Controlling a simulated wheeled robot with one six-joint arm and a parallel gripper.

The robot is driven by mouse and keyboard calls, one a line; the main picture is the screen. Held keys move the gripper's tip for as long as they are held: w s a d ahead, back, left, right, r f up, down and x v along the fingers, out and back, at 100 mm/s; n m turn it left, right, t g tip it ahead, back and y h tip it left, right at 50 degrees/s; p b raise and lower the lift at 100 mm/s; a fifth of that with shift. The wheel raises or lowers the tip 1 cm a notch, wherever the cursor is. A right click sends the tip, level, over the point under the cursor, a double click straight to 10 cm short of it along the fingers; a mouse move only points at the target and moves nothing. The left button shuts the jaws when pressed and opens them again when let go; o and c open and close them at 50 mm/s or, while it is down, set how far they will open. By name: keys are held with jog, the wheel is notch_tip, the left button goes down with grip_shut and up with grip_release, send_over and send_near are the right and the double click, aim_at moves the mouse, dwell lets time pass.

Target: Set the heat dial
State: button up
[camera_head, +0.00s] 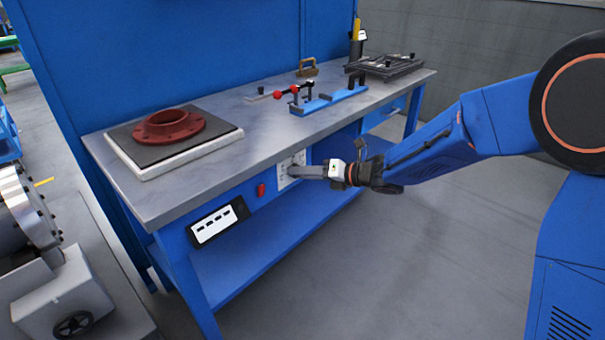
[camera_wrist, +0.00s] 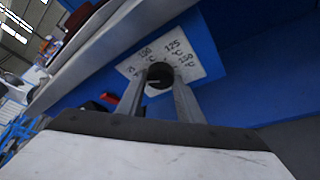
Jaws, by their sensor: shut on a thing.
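The heat dial is a dark round knob (camera_wrist: 160,76) on a white plate (camera_wrist: 190,52) with temperature marks, 125 among them, in the wrist view. In the head view the plate (camera_head: 287,182) shows on the blue front of the bench, under the worktop. My gripper (camera_head: 299,171) reaches in from the right at the plate. In the wrist view my gripper (camera_wrist: 160,88) has one finger on each side of the knob and is shut on it. My fingers hide part of the plate. I cannot tell which mark the knob points to.
The worktop edge (camera_head: 230,181) overhangs close above. A red flanged part (camera_head: 168,128) lies on a dark mat. A blue fixture (camera_head: 325,101) stands further back.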

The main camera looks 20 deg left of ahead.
jog(key=n+t+y, duration=0.1)
jog(key=n+t, duration=0.2)
jog(key=n, duration=0.8)
jog(key=n+t+y, duration=0.1)
jog(key=n+t, duration=0.2)
jog(key=n, duration=0.9)
jog(key=f+n+t+y, duration=0.1)
jog(key=n+t+y, duration=0.1)
jog(key=n, duration=1)
jog(key=shift+s+a+t, duration=0.1)
jog(key=shift+s+t, duration=0.2)
jog(key=shift+t, duration=0.6)
jog(key=o, duration=1.1)
jog(key=shift+c, duration=0.2)
